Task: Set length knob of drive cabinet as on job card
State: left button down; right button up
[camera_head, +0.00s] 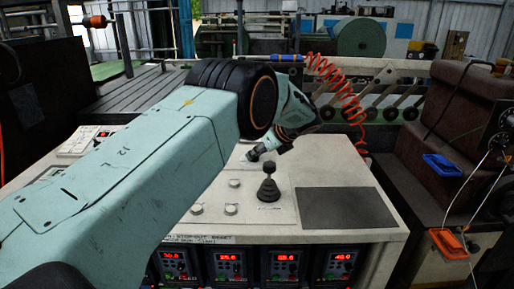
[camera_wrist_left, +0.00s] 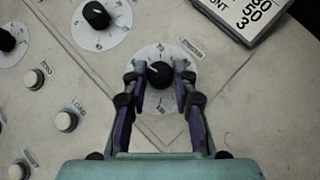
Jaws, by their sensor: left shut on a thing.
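My left gripper (camera_wrist_left: 160,80) is shut on a small black knob (camera_wrist_left: 160,71) in the left wrist view, one finger on each side. The knob sits in the middle of a round white dial (camera_wrist_left: 159,103) with marks around it; a light pointer line on it points to the upper left. The label beside the dial is too small to read. A white card (camera_wrist_left: 240,14) with large black figures, among them 50 and 3, is cut off at the top right. In the head view my left gripper (camera_head: 254,154) reaches down to the cabinet top (camera_head: 335,165); its own arm hides part of the panel.
Two more black knobs on dials (camera_wrist_left: 96,15) (camera_wrist_left: 7,39) and several pale push buttons (camera_wrist_left: 66,121) lie to the left in the wrist view. A black joystick (camera_head: 268,188) stands in front of my gripper. Red displays (camera_head: 286,257) line the cabinet front. A coiled red hose (camera_head: 345,90) hangs behind.

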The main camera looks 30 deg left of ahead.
pick_arm(q)
jog(key=shift+n+g, duration=0.3)
jog(key=shift+g, duration=0.1)
jog(key=c, duration=1.1)
grip_release()
jog(key=shift+o, duration=0.2)
jog(key=v, duration=1.2)
jog(key=shift+s+d, duration=0.1)
jog(key=shift+f, duration=0.15)
